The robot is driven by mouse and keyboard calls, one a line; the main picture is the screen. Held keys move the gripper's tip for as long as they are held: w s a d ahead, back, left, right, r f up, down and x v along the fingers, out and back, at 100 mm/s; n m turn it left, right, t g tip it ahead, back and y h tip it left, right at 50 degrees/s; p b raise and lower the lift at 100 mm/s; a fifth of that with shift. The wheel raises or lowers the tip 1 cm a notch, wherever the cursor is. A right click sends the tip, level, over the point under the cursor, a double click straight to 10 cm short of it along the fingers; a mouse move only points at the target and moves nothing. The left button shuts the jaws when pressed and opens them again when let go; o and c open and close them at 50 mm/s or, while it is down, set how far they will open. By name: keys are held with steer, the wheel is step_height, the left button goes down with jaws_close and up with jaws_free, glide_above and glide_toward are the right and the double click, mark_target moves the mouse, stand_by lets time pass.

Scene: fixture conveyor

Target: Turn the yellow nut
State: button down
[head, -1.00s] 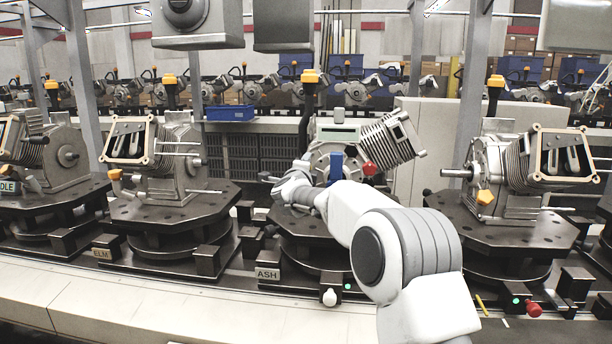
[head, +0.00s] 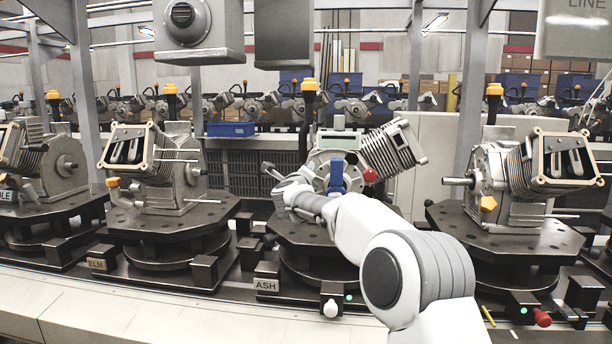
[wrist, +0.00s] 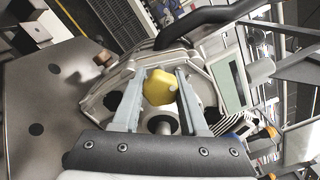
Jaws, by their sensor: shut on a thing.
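The yellow nut (wrist: 161,86) sits on the grey housing of the engine at the ASH station. In the wrist view my gripper (wrist: 160,80) has one finger on each side of it and is shut on it. In the head view my arm reaches to this engine (head: 395,150), and its wrist is against the engine's left side. The nut and the fingertips cannot be made out in the head view.
The ASH engine stands on a dark fixture plate (head: 300,238) with an ASH label (head: 266,285). Neighbouring engines stand at left (head: 165,165) and right (head: 510,175), each with a similar yellow nut. A black curved bar (wrist: 210,18) passes near the nut.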

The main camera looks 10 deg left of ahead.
steer(key=shift+c, duration=2.2)
jaws_free()
steer(key=shift+s, duration=0.15)
steer(key=s, duration=1.7)
steer(key=shift+a, duration=0.3)
steer(key=shift+s, duration=0.1)
steer(key=shift+r, duration=0.1)
